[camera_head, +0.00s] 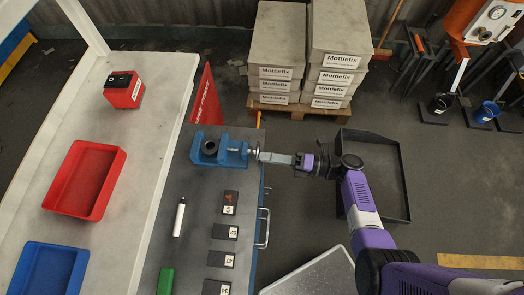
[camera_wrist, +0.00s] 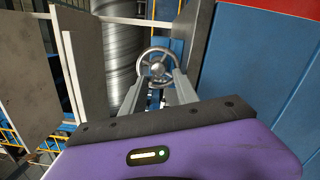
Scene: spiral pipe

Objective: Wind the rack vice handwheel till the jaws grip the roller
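The blue vice (camera_head: 232,158) sits at the far end of the dark bench top. A dark round piece, hollow at its top, stands in it and looks like the roller (camera_head: 210,147). Whether both jaws touch it is too small to tell. The silver handwheel (camera_head: 257,150) is on the vice's right side; the wrist view shows it face-on, with spokes and a centre hub (camera_wrist: 158,66). My gripper (camera_head: 264,156) reaches in from the right. In the wrist view its fingers (camera_wrist: 157,83) are apart, their tips at either side of the wheel rim. Firm contact cannot be told.
Dark numbered blocks (camera_head: 225,232), a white cylinder (camera_head: 179,217) and a green block (camera_head: 166,280) lie on the bench. A red tray (camera_head: 112,187) and blue tray (camera_head: 80,262) are at left. Boxes (camera_head: 339,58) stand on a pallet behind.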

